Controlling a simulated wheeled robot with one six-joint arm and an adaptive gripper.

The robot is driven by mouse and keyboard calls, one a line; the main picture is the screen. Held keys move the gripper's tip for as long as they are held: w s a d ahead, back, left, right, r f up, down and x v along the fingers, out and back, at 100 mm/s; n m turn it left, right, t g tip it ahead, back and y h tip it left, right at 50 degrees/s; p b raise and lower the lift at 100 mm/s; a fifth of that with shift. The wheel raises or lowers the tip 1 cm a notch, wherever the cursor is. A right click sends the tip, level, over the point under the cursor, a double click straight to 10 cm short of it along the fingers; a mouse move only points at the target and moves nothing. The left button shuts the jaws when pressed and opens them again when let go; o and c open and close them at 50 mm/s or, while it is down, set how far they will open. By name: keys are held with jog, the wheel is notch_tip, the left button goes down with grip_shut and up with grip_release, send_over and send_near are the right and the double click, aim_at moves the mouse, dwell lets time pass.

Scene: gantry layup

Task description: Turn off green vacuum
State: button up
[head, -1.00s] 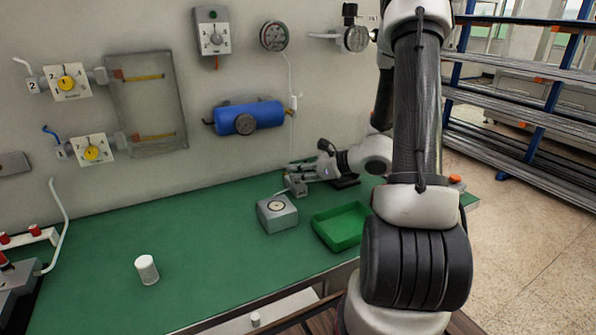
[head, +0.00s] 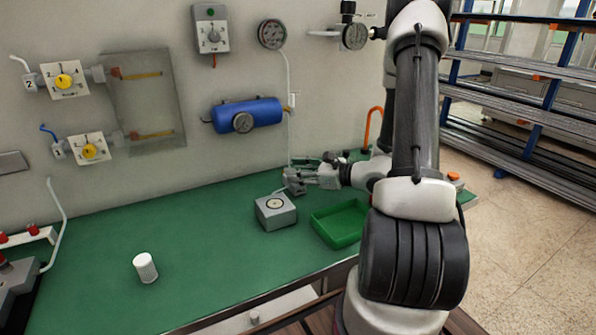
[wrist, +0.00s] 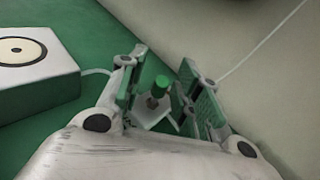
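A small green-capped knob (wrist: 160,85) on a pale plate (wrist: 155,115) shows in the wrist view between my gripper's fingers. It looks like the green vacuum control, but no label is readable. My gripper (wrist: 163,68) is open, with one finger on each side of the knob and a visible gap to it. In the head view my gripper (head: 292,182) is low over the back of the green bench, close to the wall. It hides the knob there.
A grey box with a round dial (head: 276,212) sits just left of my gripper, and a green tray (head: 340,224) in front of it. A thin white tube (head: 290,130) runs down the wall behind. A white cylinder (head: 145,268) stands at left; the bench middle is clear.

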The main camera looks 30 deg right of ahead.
jog(key=v, duration=1.2)
dwell(0.4)
